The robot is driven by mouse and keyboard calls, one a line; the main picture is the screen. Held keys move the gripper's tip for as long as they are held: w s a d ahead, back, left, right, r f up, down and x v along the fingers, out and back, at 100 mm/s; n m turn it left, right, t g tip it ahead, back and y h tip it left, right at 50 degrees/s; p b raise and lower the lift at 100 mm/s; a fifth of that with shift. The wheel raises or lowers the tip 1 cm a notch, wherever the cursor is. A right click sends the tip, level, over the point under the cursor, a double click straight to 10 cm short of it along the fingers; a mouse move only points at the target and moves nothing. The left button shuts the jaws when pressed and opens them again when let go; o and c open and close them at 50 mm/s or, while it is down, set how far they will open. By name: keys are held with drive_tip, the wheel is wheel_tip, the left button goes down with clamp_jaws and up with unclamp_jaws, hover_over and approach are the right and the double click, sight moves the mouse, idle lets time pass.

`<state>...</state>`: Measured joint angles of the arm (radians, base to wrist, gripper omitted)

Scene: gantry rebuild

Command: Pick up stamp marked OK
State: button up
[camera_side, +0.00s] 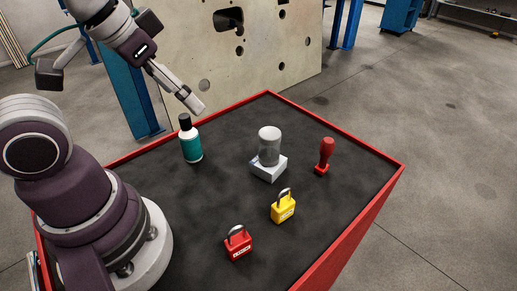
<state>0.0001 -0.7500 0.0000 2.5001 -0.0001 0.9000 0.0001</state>
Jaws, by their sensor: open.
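Two stamp-like objects stand upright on the dark top of the red-edged table (221,240). One has a thick grey cylindrical handle on a pale square base (269,157), near the middle. The other is a smaller red stamp (325,156) to its right. No OK marking can be read on either, so I cannot tell which one bears it. My gripper (192,101) is open and empty, above the table's far left edge. It is up and left of both stamps, apart from them. Its fingers are seen partly edge-on.
A teal bottle with a black cap (191,142) stands below my gripper, left of the grey-handled stamp. A yellow padlock (283,207) and a red padlock (238,243) stand nearer the front. A large pale panel with holes (255,45) rises behind the table.

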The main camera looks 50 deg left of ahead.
drive_tip(key=shift+c, duration=1)
drive_tip(key=m+h, duration=0.2)
drive_tip(key=m, duration=0.2)
approach(326, 141)
drive_tip(key=shift+m+h, duration=0.3)
drive_tip(key=x, duration=0.5)
drive_tip(key=shift+s+f, duration=0.15)
drive_tip(key=shift+f, duration=0.1)
drive_tip(key=shift+t, duration=0.3)
drive_tip(key=x, duration=0.6)
drive_tip(key=shift+a, duration=0.25)
clamp_jaws()
